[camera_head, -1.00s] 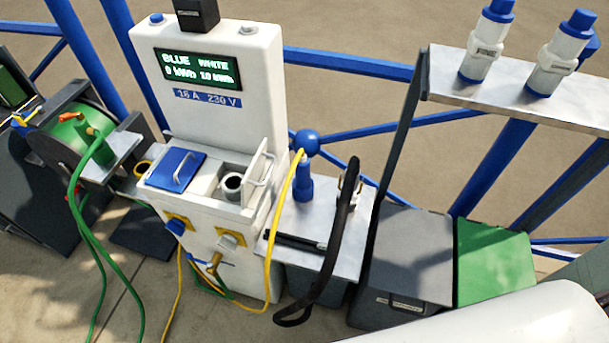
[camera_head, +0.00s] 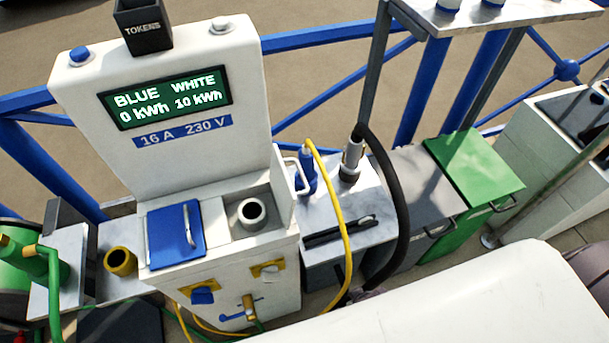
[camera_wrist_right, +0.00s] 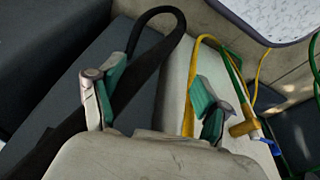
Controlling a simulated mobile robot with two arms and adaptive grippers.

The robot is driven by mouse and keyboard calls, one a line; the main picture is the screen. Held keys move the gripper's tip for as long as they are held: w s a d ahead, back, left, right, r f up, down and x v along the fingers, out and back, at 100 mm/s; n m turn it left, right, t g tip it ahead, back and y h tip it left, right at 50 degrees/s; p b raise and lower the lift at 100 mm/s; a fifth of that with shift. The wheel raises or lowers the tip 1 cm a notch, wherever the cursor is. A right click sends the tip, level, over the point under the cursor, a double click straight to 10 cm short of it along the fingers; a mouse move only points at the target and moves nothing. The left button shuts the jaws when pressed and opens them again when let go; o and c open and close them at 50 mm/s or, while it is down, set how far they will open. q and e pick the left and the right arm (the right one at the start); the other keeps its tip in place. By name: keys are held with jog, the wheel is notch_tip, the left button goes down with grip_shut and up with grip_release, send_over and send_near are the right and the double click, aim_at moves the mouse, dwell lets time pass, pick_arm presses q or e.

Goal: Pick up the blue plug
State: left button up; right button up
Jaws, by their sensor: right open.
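The blue plug (camera_head: 308,170) stands upright on the metal top (camera_head: 350,205) right of the white power pedestal, in the head view. A yellow cable (camera_head: 338,215) runs from its top and down the front. My right gripper (camera_wrist_right: 158,98) is open in the right wrist view, its two green-padded fingers apart with nothing between them. It is over the black cable and a pale surface. The blue plug cannot be made out in that view. My left gripper is not in view.
A grey plug (camera_head: 351,160) with a thick black cable (camera_head: 398,185) stands just right of the blue plug. The pedestal (camera_head: 165,160) has a closed blue lid (camera_head: 172,235) and an open compartment with a socket (camera_head: 252,211). A green bin (camera_head: 478,165) stands farther right.

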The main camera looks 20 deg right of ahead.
aim_at(311, 174)
jog(key=w+r+t+b, duration=0.1)
jog(key=w+r+t, duration=0.1)
jog(key=w+r, duration=0.3)
jog(key=w+r+t+y+b, duration=0.1)
jog(key=w+r+t, duration=0.1)
jog(key=w+r, duration=0.3)
jog(key=w+a+r+t+b, duration=0.1)
jog(key=w+r, duration=0.4)
jog(key=r, duration=0.6)
jog(key=shift+r+t, duration=0.35)
jog(key=shift+t, duration=0.35)
jog(key=w+r+t+y, duration=0.2)
jog(key=w+r+t, duration=0.2)
jog(key=w+r, duration=0.2)
jog(key=x, duration=0.8)
jog(key=shift+r, duration=0.2)
jog(key=x, duration=0.5)
jog(key=shift+w+f, duration=0.25)
jog(key=shift+f, duration=0.15)
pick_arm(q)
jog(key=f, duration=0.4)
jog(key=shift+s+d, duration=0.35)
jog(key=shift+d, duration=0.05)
pick_arm(e)
jog(key=shift+r, duration=0.1)
grip_shut()
